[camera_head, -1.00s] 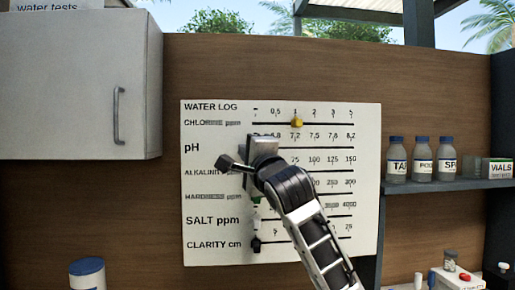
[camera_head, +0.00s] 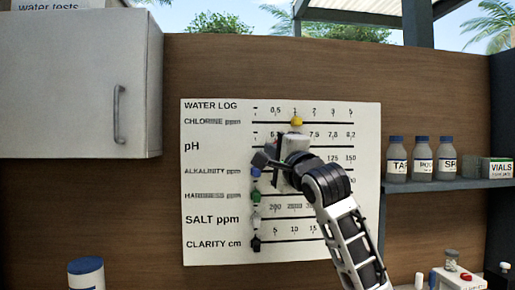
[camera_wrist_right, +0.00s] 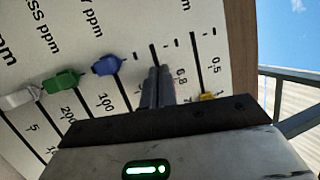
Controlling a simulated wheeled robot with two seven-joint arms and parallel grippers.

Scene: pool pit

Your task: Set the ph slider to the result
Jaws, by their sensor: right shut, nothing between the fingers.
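The white water log board (camera_head: 215,205) hangs on the wooden wall with several slider rows. The pH row (camera_head: 191,146) is second from the top, with a scale from about 6.8 to 8.2. My right gripper (camera_head: 284,150) is at that row, a little below the yellow chlorine knob. In the right wrist view its fingers (camera_wrist_right: 157,88) are together over the pH line, near the 6.8 mark. The pH slider's knob is not visible; the fingers or gripper body may hide it. I cannot tell whether they touch it. My left gripper is out of view.
The yellow chlorine knob (camera_head: 296,122) sits at 1. Blue (camera_head: 255,171), green (camera_head: 256,196), white (camera_head: 256,222) and black (camera_head: 256,245) knobs stand at their rows' left ends. A cabinet (camera_head: 75,85) is left; bottles (camera_head: 422,160) stand on a shelf right.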

